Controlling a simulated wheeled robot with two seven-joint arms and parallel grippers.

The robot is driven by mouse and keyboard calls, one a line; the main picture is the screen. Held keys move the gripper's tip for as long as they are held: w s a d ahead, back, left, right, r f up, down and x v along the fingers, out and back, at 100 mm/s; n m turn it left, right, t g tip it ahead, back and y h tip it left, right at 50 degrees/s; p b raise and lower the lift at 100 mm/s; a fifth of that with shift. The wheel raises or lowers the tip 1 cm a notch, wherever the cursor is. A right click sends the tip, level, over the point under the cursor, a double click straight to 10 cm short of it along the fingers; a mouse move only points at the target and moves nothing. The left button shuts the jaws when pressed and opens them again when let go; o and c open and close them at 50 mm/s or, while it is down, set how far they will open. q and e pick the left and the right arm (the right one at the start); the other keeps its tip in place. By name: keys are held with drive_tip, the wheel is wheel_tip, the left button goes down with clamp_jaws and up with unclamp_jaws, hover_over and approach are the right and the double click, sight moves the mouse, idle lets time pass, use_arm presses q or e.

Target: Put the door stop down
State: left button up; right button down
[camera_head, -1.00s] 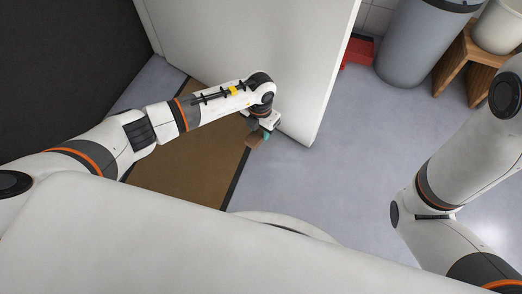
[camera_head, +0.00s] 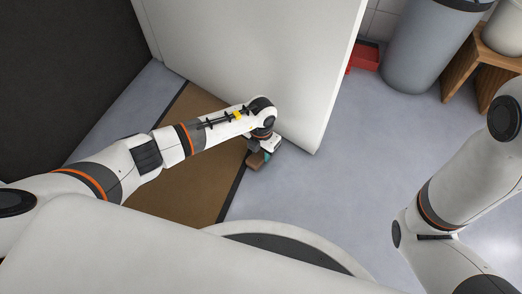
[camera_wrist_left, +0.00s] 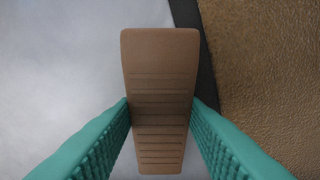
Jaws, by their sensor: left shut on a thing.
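The door stop (camera_wrist_left: 160,70) is a brown wedge with ridges across its face. In the left wrist view it stands between the two green fingers of my left gripper (camera_wrist_left: 160,115), which touch its sides. In the head view the door stop (camera_head: 255,161) shows small at the fingertips of my left gripper (camera_head: 262,155), low near the floor by the bottom of the white door. I cannot tell whether it touches the floor. My right gripper is out of the picture; only part of the right arm shows.
The white door (camera_head: 255,55) stands beside the left gripper. A brown mat (camera_head: 185,180) with a dark edge lies left of it. Grey floor (camera_head: 340,190) to the right is clear. A red box (camera_head: 363,57), a grey bin (camera_head: 425,50) and a wooden stool (camera_head: 485,70) stand at the back.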

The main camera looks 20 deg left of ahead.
use_arm(q)
drive_tip(key=shift+f, duration=0.3)
drive_tip(key=o, duration=1)
drive_tip(key=shift+r, duration=0.15)
